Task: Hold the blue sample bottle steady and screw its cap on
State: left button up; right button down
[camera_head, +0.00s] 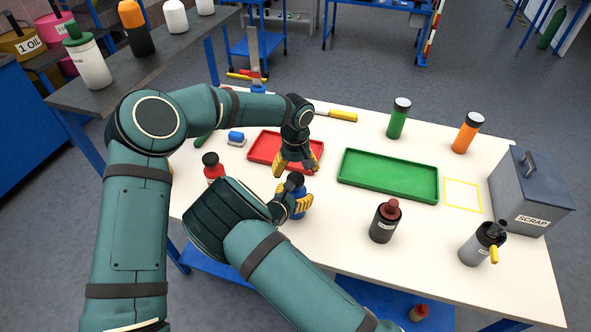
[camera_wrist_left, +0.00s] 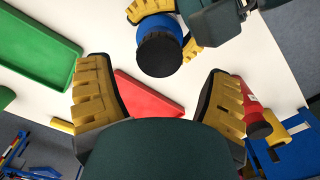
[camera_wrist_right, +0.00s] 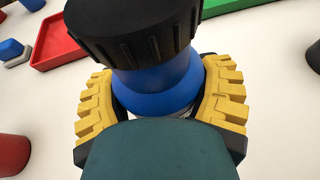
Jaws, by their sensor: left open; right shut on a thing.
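The blue sample bottle (camera_head: 298,204) stands on the white table near its front-middle, and its blue shoulder fills the middle of the right wrist view (camera_wrist_right: 160,88). The black cap (camera_wrist_right: 135,32) sits on top of the bottle; it also shows in the left wrist view (camera_wrist_left: 159,54). Whether it is threaded tight I cannot tell. My right gripper (camera_head: 290,200) is shut around the bottle's body below the shoulder. My left gripper (camera_head: 297,168) is open and empty, pointing down above and just behind the cap, with its fingers (camera_wrist_left: 158,95) apart from it.
A red tray (camera_head: 262,150) lies behind the bottle and a green tray (camera_head: 388,177) to its right. A red bottle (camera_head: 212,167) stands to the left, a dark bottle (camera_head: 384,222) to the right. The grey scrap bin (camera_head: 530,190) is at the right edge.

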aim_at(295, 178)
pick_arm(q)
notch_tip(295, 178, up, 3)
jog(key=n, duration=0.3)
jog(key=shift+r, duration=0.15)
jog(key=shift+f, duration=4.05)
jog(key=c, duration=1.3)
jog(key=o, duration=1.3)
